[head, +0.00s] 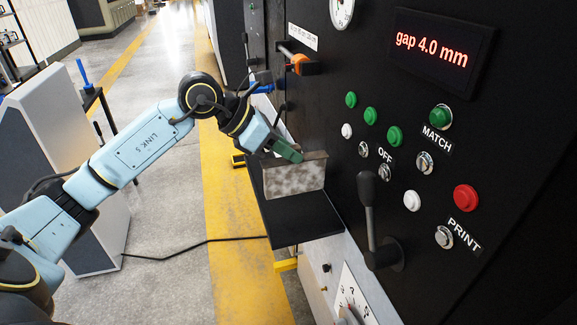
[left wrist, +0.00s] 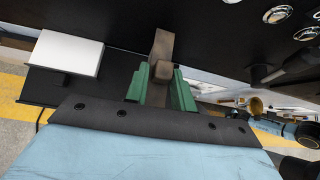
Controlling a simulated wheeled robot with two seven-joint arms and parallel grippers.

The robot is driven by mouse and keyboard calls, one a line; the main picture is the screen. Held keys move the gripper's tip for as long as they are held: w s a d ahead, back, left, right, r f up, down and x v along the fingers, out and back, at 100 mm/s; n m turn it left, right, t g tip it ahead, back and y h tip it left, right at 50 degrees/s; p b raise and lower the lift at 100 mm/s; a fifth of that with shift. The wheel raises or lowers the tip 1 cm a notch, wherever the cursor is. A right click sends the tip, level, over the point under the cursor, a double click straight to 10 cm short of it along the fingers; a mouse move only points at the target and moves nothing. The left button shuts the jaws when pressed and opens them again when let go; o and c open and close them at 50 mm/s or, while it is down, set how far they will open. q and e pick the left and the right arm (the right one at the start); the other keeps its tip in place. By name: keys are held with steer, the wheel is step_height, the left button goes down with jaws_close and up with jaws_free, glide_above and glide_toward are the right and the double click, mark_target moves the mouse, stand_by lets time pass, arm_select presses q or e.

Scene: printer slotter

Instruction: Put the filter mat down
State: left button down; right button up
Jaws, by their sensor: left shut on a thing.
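The filter mat (head: 294,180) is a mottled grey-beige panel with a brown upper edge, held upright over the black shelf (head: 298,218) on the machine's front. My left gripper (head: 288,151) is shut on its top edge. In the left wrist view the green fingers (left wrist: 161,88) clasp the brown edge of the mat (left wrist: 162,48), seen nearly end-on. The mat's lower edge is close to the shelf; I cannot tell whether it touches.
The black machine panel carries buttons, a black lever (head: 368,205) and a display (head: 432,50) reading "gap 4.0 mm". A white block (left wrist: 68,52) sits left of the fingers in the wrist view. The shelf's front part is bare. A grey cabinet (head: 70,150) stands left.

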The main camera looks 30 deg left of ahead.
mark_target(288, 173)
arm_select(q)
steer(key=shift+f, duration=0.95)
step_height(288, 173, down, 3)
steer(key=shift+w+f+p, duration=0.1)
steer(key=shift+f+p, duration=0.1)
steer(key=shift+p, duration=0.25)
steer(key=shift+d, duration=0.1)
steer(key=shift+f, duration=0.1)
steer(key=shift+f+b, duration=0.15)
steer(key=shift+b, duration=0.15)
steer(key=c, duration=1.6)
jaws_free()
steer(key=shift+f, duration=0.1)
steer(key=o, duration=0.4)
